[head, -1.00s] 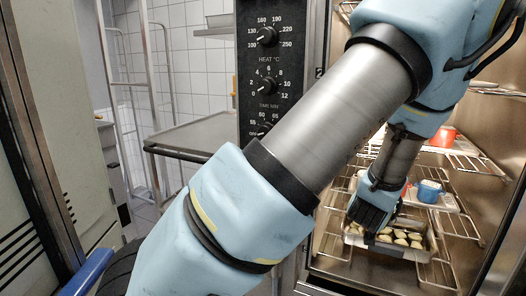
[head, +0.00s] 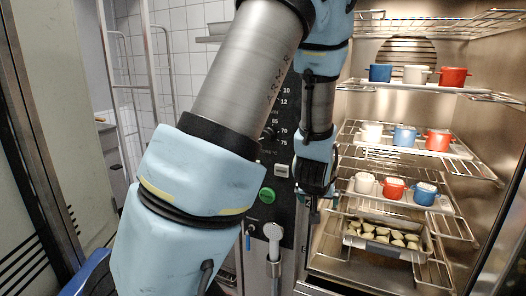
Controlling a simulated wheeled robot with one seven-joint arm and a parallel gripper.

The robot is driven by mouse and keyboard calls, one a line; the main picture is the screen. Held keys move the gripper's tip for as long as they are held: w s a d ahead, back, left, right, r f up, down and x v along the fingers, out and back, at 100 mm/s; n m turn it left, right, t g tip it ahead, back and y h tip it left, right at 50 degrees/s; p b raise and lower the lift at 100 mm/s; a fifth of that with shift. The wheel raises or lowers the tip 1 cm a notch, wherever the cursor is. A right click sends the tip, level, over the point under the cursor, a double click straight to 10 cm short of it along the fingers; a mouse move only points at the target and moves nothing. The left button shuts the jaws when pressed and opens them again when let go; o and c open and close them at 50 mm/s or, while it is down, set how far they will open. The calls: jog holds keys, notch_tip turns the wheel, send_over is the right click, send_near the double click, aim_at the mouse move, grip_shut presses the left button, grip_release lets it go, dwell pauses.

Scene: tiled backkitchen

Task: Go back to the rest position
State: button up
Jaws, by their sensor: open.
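My gripper (head: 312,205) hangs in front of the oven's control panel, at the left edge of the open oven. It is open and no object shows in it, though its fingers are small and dark here. My arm runs up from the lower left, bends at the top and comes down to the gripper. The gripper is apart from the metal tray of pale food pieces (head: 349,236) on a low oven rack.
The open oven (head: 497,160) holds racks with three white boards (head: 430,87) of red, white and blue mugs. A control panel (head: 265,215) with a green button and a hand shower (head: 273,240) stands left of it. A cabinet door (head: 75,120) is at far left.

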jog(key=s+a+r+g+y+p, duration=0.1)
jog(key=s+a+r+g, duration=0.1)
jog(key=s+a, duration=0.2)
jog(key=s+a+r+n+g+y+p, duration=0.1)
jog(key=s+a+r+g, duration=0.1)
jog(key=a, duration=0.8)
jog(key=s+a+r+n+g, duration=0.1)
jog(key=s+a+r+g, duration=0.1)
jog(key=s+a, duration=0.5)
jog(key=shift+a+r+y+p, duration=0.4)
jog(key=shift+a+r, duration=0.1)
jog(key=shift+r, duration=0.2)
